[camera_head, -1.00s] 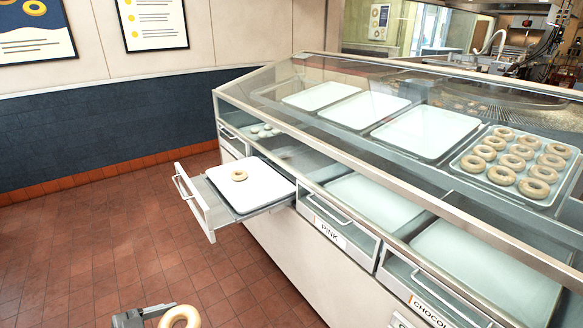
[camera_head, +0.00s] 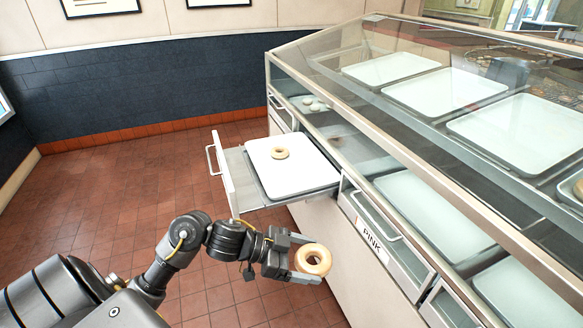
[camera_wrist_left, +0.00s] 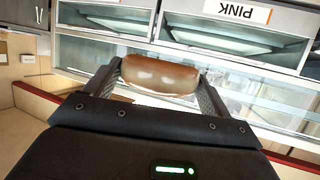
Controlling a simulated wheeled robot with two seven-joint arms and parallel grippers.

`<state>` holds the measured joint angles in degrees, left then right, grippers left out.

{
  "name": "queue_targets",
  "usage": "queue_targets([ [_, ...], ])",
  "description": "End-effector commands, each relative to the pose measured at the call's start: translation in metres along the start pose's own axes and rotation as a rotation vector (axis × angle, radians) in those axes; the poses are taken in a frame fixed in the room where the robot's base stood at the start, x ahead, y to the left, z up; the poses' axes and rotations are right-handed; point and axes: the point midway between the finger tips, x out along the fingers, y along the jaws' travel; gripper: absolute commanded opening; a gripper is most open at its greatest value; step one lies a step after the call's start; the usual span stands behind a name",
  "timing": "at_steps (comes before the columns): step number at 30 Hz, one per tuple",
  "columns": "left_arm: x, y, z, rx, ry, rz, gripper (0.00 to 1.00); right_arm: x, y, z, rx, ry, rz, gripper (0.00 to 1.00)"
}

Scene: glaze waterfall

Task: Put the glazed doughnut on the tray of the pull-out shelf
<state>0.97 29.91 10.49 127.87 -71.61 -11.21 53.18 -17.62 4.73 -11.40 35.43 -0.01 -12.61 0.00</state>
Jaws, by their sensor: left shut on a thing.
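The glazed doughnut (camera_head: 323,265) is held between the fingers of my left gripper (camera_head: 303,262), in front of the display case and below the level of the pull-out shelf. In the left wrist view the doughnut (camera_wrist_left: 160,78) is seen edge-on, glossy brown, with a finger of the left gripper (camera_wrist_left: 160,84) on each side. The pull-out shelf (camera_head: 223,180) is drawn out from the case and bears a white tray (camera_head: 305,175). My right gripper does not show.
The glass display case (camera_head: 400,140) fills the right side. A closed drawer labelled PINK (camera_head: 372,240) is to the right of the open shelf. Empty trays (camera_head: 445,89) lie on the upper level. Open tiled floor (camera_head: 120,190) lies to the left.

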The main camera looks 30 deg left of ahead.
Motion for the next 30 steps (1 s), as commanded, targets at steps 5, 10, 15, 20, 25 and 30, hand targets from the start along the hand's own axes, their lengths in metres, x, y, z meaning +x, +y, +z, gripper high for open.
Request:
queue_targets([
  [5, 0.017, 0.0, 0.041, 0.0, 0.0, -0.002, 0.6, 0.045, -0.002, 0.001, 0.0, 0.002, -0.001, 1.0],
  [10, 0.013, -0.002, 0.025, 0.017, -0.001, 0.002, 0.6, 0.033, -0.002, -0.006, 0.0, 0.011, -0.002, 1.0],
  [15, 0.013, -0.001, 0.025, 0.015, 0.001, 0.003, 0.6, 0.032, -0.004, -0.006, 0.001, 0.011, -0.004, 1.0],
  [20, 0.011, 0.0, 0.029, 0.006, -0.003, 0.001, 0.6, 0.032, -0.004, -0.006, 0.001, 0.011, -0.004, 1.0],
  [25, 0.005, -0.015, 0.033, -0.043, 0.0, -0.098, 0.6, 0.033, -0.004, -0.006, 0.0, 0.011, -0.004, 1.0],
  [30, -0.004, -0.048, 0.034, -0.122, 0.002, -0.289, 0.6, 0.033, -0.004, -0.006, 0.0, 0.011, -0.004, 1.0],
])
